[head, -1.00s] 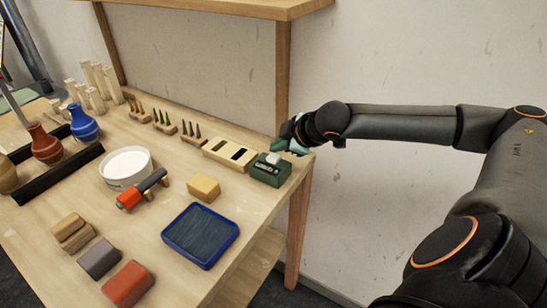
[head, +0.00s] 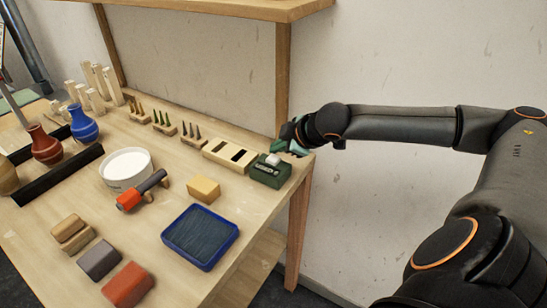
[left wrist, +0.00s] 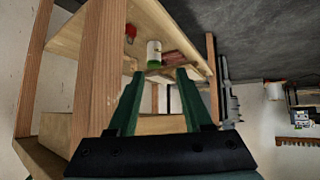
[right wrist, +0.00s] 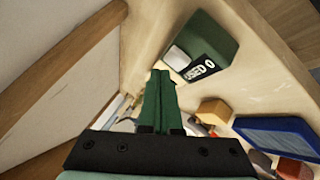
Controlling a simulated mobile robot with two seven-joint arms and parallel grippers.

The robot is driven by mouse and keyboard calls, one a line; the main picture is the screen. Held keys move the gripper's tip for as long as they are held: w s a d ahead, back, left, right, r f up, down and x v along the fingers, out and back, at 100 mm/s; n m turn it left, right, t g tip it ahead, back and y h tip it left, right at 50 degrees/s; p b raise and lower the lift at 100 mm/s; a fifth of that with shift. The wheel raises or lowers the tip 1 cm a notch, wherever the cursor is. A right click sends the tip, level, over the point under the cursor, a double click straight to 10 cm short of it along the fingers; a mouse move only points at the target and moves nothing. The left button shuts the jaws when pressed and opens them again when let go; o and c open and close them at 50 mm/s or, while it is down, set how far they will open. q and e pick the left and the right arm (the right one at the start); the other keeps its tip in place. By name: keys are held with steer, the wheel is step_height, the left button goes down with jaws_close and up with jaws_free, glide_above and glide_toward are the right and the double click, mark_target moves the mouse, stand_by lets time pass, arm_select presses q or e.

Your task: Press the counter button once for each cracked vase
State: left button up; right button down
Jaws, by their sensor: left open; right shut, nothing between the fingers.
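Three vases stand in a dark rack (head: 60,174) at the left of the bench in the head view: a blue one (head: 84,126), a red-brown one (head: 45,148) and a tan one (head: 6,177) cut off by the picture edge. I cannot make out cracks on them. The green counter (head: 269,174) with a pale button (head: 273,160) sits at the bench's right end. In the right wrist view, the counter (right wrist: 212,42) reads "USED 0". My right gripper (head: 287,143) is shut and empty, close beside the button (right wrist: 176,59). My left gripper (left wrist: 160,73) is open and empty, away from the counter.
Near the counter are a slotted wooden block (head: 231,154), a yellow block (head: 203,189) and a blue tray (head: 201,236). A white round tub (head: 126,168) and a red-and-black tool (head: 141,189) lie mid-bench. A shelf (head: 215,8) overhangs the back.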

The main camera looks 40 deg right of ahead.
steer(key=shift+f, duration=0.1)
stand_by(0.7)
steer(key=shift+f, duration=0.35)
steer(key=shift+f, duration=0.55)
stand_by(0.6)
stand_by(0.4)
steer(key=shift+r+p, duration=1)
steer(key=shift+p, duration=0.1)
